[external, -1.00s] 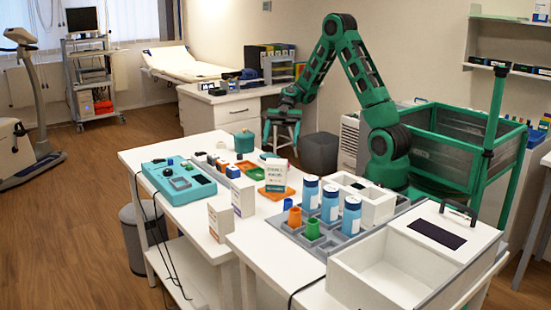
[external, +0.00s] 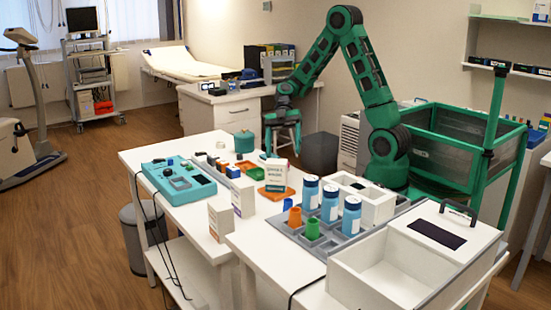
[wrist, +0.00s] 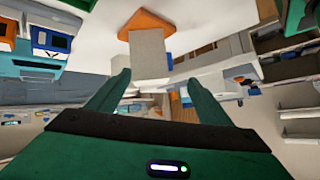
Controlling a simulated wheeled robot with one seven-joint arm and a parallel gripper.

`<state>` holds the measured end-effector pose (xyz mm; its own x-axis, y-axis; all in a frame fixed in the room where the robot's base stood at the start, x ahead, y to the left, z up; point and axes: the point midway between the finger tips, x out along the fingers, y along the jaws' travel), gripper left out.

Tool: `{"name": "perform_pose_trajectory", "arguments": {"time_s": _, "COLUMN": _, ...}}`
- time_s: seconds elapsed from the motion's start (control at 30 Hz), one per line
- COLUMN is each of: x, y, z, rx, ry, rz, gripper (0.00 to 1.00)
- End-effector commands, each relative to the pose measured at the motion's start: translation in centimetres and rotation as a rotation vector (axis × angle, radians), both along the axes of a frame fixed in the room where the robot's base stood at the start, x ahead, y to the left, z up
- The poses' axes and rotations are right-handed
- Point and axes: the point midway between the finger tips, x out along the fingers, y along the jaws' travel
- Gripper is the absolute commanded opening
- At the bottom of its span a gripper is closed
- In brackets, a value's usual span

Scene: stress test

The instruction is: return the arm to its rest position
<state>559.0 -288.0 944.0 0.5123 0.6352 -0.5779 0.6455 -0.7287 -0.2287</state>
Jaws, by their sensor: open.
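My green arm (external: 368,75) rises from behind the table and bends down at its top. My gripper (external: 283,143) hangs past the far edge of the white table, beyond the orange tray. In the wrist view my gripper (wrist: 153,88) shows two green fingers spread apart with nothing held between them. A white box (wrist: 149,52) on an orange tray (wrist: 143,22) shows beyond the fingertips there. In the external view the same white box (external: 276,173) stands on the orange tray (external: 272,194), nearer the camera than my gripper.
A teal device (external: 178,182) and a teal pot (external: 244,141) are on the table (external: 142,157). A white cabinet (external: 225,110) is behind.

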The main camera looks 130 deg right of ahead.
Motion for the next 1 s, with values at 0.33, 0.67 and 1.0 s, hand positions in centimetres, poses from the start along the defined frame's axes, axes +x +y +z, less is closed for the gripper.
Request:
{"name": "perform_pose_trajectory", "arguments": {"time_s": 0.33, "x": -0.2, "y": 4.3, "z": -1.5, "rx": -0.09, "ry": 0.432, "rz": -0.154, "gripper": 0.73}}
{"name": "perform_pose_trajectory", "arguments": {"time_s": 0.67, "x": -2.9, "y": 7.1, "z": -0.6, "rx": -0.228, "ry": 0.742, "rz": -0.462, "gripper": 0.73}}
{"name": "perform_pose_trajectory", "arguments": {"time_s": 1.0, "x": -8.9, "y": 10.1, "z": 2.0, "rx": -0.313, "ry": 0.905, "rz": -0.83, "gripper": 0.73}}
